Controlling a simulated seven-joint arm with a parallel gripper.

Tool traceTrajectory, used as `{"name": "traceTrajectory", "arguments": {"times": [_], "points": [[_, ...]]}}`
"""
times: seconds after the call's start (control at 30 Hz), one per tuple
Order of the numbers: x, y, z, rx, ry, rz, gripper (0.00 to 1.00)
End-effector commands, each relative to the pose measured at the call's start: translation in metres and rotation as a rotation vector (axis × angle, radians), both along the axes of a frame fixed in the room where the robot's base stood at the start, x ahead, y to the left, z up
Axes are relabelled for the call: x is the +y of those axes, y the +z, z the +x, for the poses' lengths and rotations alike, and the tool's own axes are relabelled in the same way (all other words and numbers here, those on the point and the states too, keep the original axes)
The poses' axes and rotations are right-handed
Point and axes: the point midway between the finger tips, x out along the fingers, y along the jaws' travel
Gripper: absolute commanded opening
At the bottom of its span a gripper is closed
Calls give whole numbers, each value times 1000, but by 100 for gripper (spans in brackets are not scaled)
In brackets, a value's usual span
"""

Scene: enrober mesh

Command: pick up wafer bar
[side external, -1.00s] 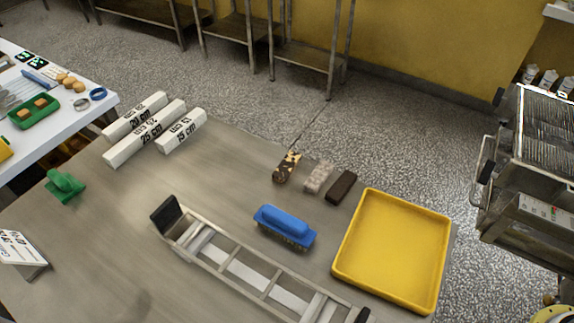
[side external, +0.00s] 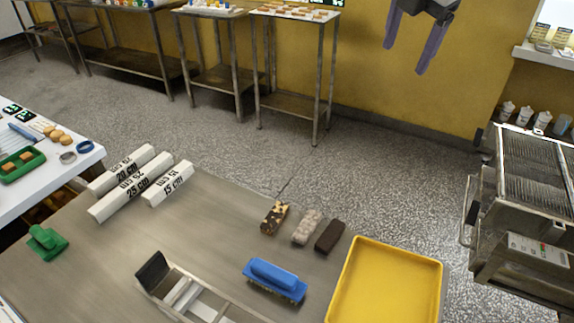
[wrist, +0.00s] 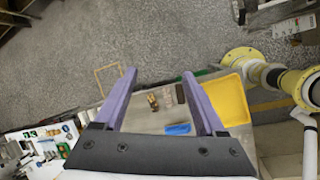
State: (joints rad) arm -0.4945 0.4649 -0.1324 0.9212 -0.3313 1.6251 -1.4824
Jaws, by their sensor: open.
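Three small bars lie side by side on the steel table near its back edge. The left one is mottled dark and yellow (side external: 274,217), the middle one is pale and crumbly (side external: 307,227), and the right one is plain dark brown (side external: 329,236). I cannot tell for sure which is the wafer bar. My gripper (side external: 406,58) hangs high at the top of the side view, well above the table. It is open and empty. In the wrist view its purple fingers (wrist: 159,72) are spread, with the bars seen small and far below between them.
A yellow tray (side external: 385,285) stands right of the bars. A blue brush (side external: 274,280) lies in front of them. White length blocks (side external: 168,184) and a green item (side external: 46,242) are at left. A metal machine (side external: 530,210) stands beyond the table at right.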

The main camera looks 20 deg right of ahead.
Motion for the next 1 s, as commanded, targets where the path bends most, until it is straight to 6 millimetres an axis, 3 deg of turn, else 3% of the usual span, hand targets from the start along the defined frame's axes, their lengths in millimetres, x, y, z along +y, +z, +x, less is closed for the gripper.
{"name": "traceTrajectory", "arguments": {"times": [0.03, 0.23, 0.4, 0.5, 0.6, 0.67, 0.77, 1.0], "points": [[25, -15, 11, 18, 53, -27, 72], [112, -75, 32, 71, 217, -115, 72], [185, -142, 29, 107, 314, -165, 72], [217, -181, 19, 137, 364, -195, 72], [237, -214, 7, 174, 401, -228, 72], [245, -225, 0, 187, 417, -241, 72], [251, -230, -5, 190, 431, -246, 72], [245, -250, 1, 191, 432, -246, 72]]}}
